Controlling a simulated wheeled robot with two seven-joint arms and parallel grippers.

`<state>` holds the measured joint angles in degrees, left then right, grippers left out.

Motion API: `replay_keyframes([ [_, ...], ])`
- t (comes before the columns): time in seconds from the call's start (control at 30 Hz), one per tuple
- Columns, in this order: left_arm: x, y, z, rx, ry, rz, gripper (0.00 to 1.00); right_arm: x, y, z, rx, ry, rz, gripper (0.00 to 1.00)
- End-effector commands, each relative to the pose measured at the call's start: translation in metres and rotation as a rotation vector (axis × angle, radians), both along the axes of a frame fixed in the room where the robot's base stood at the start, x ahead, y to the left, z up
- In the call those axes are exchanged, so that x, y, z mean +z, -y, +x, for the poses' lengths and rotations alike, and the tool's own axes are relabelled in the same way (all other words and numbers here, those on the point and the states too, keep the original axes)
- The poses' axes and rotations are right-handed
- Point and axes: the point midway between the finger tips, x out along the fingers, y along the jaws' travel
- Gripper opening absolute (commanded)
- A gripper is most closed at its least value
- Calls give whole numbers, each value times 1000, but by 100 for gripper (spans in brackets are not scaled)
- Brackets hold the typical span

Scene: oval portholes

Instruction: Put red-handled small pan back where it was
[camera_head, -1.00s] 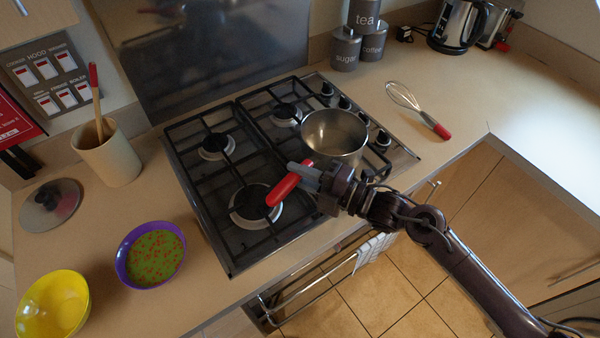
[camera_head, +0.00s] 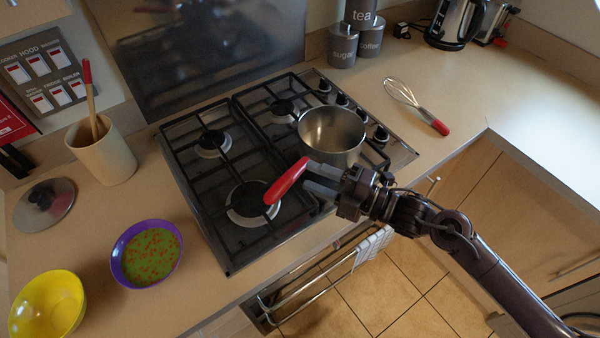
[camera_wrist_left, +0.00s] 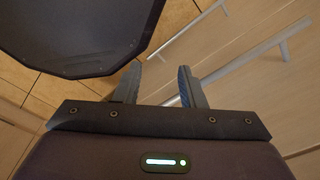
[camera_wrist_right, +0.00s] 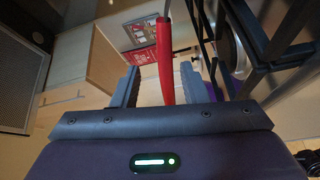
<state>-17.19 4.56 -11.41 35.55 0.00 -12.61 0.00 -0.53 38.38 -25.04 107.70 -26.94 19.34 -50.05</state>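The small steel pan (camera_head: 332,136) sits upright on the hob (camera_head: 230,262), over its right front part. Its red handle (camera_head: 287,181) points toward the lower left. My right gripper (camera_head: 318,182) is just right of the handle. In the right wrist view the red handle (camera_wrist_right: 165,62) stands between the two spread fingers of the right gripper (camera_wrist_right: 160,72), with a gap on each side. My left gripper (camera_wrist_left: 160,76) shows only in its wrist view, with its fingers apart and nothing between them. The burner under the pan is hidden.
A whisk (camera_head: 416,105) lies right of the hob. A purple bowl (camera_head: 121,272), yellow bowl (camera_head: 46,305), lid (camera_head: 44,205) and utensil pot (camera_head: 104,156) stand to the left. Canisters (camera_head: 343,47) and a kettle (camera_head: 455,23) stand behind. A towel (camera_head: 373,246) hangs on the front rail.

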Motion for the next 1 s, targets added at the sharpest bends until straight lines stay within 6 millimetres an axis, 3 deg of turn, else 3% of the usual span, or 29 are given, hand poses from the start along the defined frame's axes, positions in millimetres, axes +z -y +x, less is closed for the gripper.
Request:
replay_keyframes([
  [0.1,-12,0,0,0,-1,0,36,-6,26,-14,-1,-2,-5,40],
  [0.33,-20,0,-1,-1,-1,0,36,-3,57,-30,0,-1,-2,40],
  [1.0,-21,0,-1,-1,-1,0,36,-1,65,-33,1,0,0,40],
])
